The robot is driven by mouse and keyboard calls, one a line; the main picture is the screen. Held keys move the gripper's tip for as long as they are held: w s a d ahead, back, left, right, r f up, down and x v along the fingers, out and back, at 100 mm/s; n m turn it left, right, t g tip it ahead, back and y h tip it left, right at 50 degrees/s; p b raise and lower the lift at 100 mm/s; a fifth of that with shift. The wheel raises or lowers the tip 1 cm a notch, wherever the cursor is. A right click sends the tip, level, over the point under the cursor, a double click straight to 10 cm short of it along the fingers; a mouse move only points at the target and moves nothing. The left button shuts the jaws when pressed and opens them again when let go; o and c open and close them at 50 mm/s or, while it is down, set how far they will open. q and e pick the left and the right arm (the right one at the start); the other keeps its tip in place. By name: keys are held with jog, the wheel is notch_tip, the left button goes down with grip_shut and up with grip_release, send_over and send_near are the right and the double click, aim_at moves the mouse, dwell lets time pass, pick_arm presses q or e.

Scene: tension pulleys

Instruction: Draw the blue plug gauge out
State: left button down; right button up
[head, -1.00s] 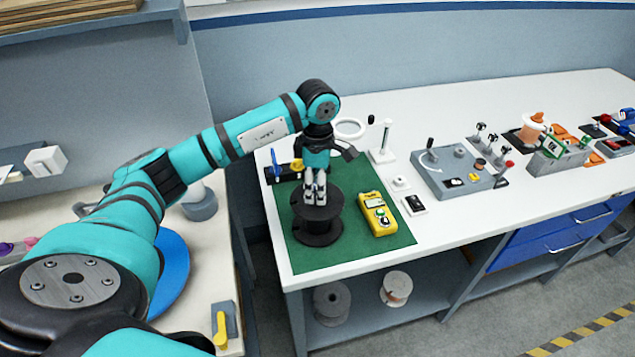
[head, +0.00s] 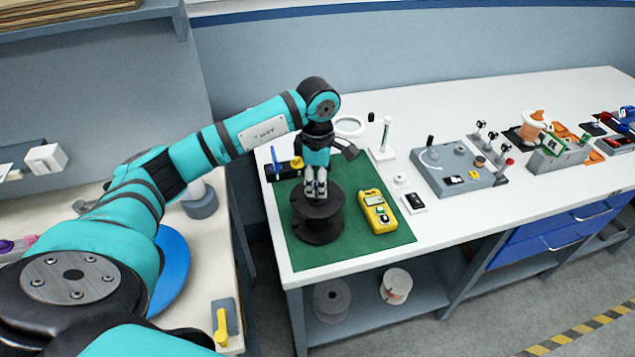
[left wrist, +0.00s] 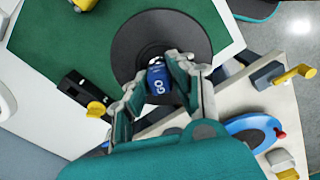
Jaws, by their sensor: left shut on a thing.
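The blue plug gauge (left wrist: 157,79), marked GO, shows between the fingers of my left gripper (left wrist: 163,88) in the left wrist view. The gripper is shut on it. Behind the gauge, at the middle of the black spool (left wrist: 148,30), its hub is partly covered by the gauge and fingers. In the head view my left gripper (head: 316,190) points down over the hub of the spool (head: 318,225), which stands on the green mat (head: 300,258). The gauge is hidden there by the fingers. I cannot tell how deep it sits in the hub. My right gripper is not in view.
A yellow handheld meter (head: 378,211) lies right of the spool. A black block with a yellow knob (head: 296,163) stands behind it to the left. A white stand (head: 383,140) and a grey fixture box (head: 455,166) are farther right. The mat's front strip is clear.

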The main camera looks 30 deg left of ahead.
pick_arm(q)
jog(key=shift+r+p, duration=0.8)
jog(key=shift+r, duration=0.9)
jog(key=shift+r+p, duration=1)
jog(key=shift+r, duration=0.9)
jog(key=shift+f, duration=0.1)
